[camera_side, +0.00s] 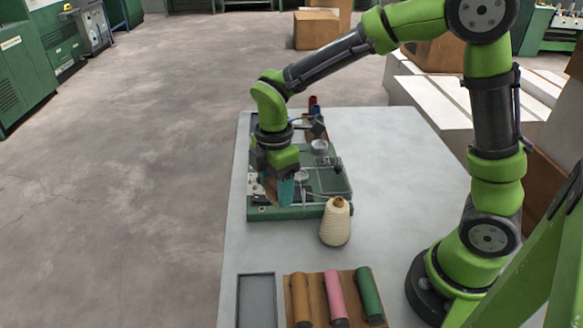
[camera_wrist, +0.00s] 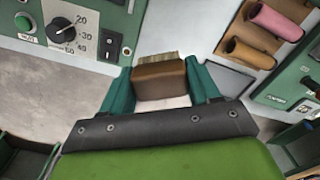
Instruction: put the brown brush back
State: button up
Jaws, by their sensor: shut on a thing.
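The brown brush (camera_wrist: 158,80) shows between the teal fingers of my gripper (camera_wrist: 162,92) in the wrist view, its pale bristles on the far side. My gripper is shut on it. In the side view my gripper (camera_side: 278,188) hangs over the front left of the green machine (camera_side: 300,212), and the brush (camera_side: 269,190) shows as a small brown patch partly behind a finger. Whether the brush touches the machine I cannot tell. An empty grey tray (camera_side: 256,302) lies at the table's front left.
A cream yarn cone (camera_side: 336,224) stands at the machine's front right corner. A brown rack (camera_side: 317,312) with yellow, pink and green rolls lies right of the tray. The table (camera_side: 400,180) is clear on the right. A dial (camera_wrist: 76,33) shows in the wrist view.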

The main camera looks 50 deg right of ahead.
jog(key=a+f+n, duration=0.1)
jog(key=f, duration=0.2)
jog(key=f+n, duration=0.1)
jog(key=f, duration=0.3)
jog(key=a+f+n, duration=0.1)
jog(key=f, duration=0.2)
jog(key=shift+s+a+f, duration=0.15)
jog(key=shift+s+a, duration=0.15)
jog(key=shift+s, duration=0.1)
jog(key=shift+f, duration=0.1)
jog(key=o, duration=1)
